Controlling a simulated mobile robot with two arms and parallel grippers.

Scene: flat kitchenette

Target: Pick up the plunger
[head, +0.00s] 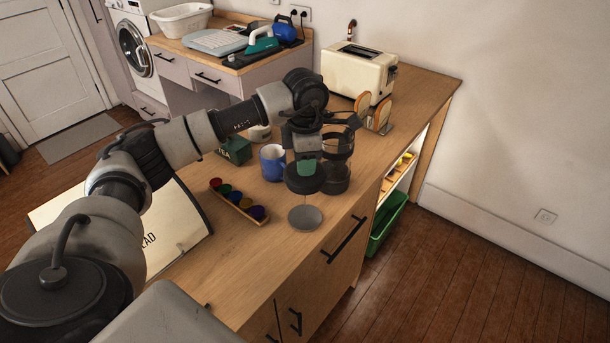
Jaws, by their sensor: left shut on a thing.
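The plunger (305,183) has a green knob, a dark round lid and a grey disc (305,217) below it. My left gripper (305,155) points down from above and is shut on the green knob. The plunger hangs roughly upright over the counter near its front edge. I cannot tell whether the disc touches the counter. A glass press jug (337,172) with a dark frame stands just right of and behind the plunger, partly hidden by it and by my gripper. My right gripper is not in view.
A blue mug (273,162) stands close left of the plunger. A rack of coloured capsules (238,201) lies left of the disc. A green tea box (235,150), a cream toaster (358,72) and a bread bin (170,225) share the counter (255,255). Bare wood lies in front.

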